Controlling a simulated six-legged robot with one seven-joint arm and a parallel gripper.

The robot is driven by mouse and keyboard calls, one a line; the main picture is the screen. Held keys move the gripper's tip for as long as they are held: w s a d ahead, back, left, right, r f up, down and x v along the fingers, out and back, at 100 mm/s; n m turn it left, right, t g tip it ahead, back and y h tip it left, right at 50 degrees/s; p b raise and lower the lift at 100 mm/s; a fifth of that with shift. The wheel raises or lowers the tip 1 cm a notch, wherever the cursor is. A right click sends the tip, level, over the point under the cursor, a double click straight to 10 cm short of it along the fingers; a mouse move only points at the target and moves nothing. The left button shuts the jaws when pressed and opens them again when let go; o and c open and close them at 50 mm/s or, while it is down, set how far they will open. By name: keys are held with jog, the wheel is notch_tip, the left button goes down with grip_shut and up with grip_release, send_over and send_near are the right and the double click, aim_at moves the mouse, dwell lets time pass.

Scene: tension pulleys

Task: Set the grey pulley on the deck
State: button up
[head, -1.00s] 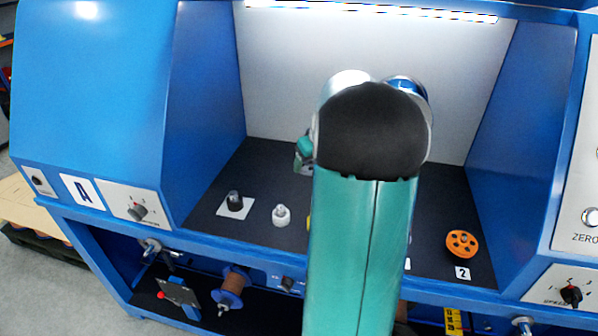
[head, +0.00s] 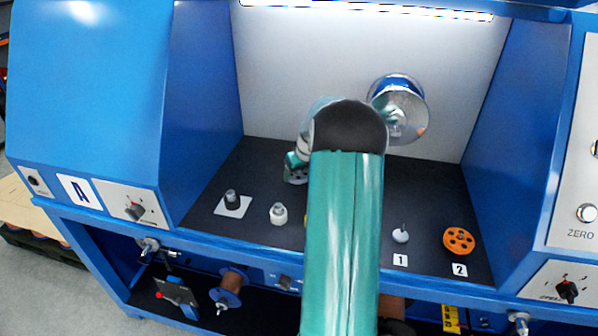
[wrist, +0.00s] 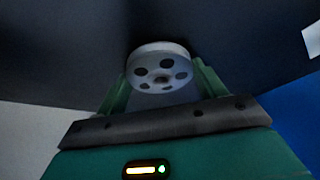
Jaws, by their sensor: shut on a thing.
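The grey pulley (wrist: 160,68) is a pale disc with several round holes and a central bore. In the wrist view it sits between the green fingers of my gripper (wrist: 163,82), which is shut on it. In the head view my gripper (head: 296,170) shows left of my arm, over the back left part of the dark deck (head: 435,195); I cannot make out the pulley there. My arm hides the middle of the deck. In the wrist view the pulley's face is toward the camera, with dark surface behind it.
An orange pulley (head: 459,240) lies by label 2 (head: 460,270). A small pale post (head: 400,235) stands by label 1 (head: 400,260). A white knob-like part (head: 278,213) and a black one (head: 232,200) on a white plate stand at left. Blue walls bound the deck; a round mirror-like disc (head: 399,112) is behind.

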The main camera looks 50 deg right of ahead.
jog(key=o, duration=1.1)
jog(key=shift+f, duration=0.15)
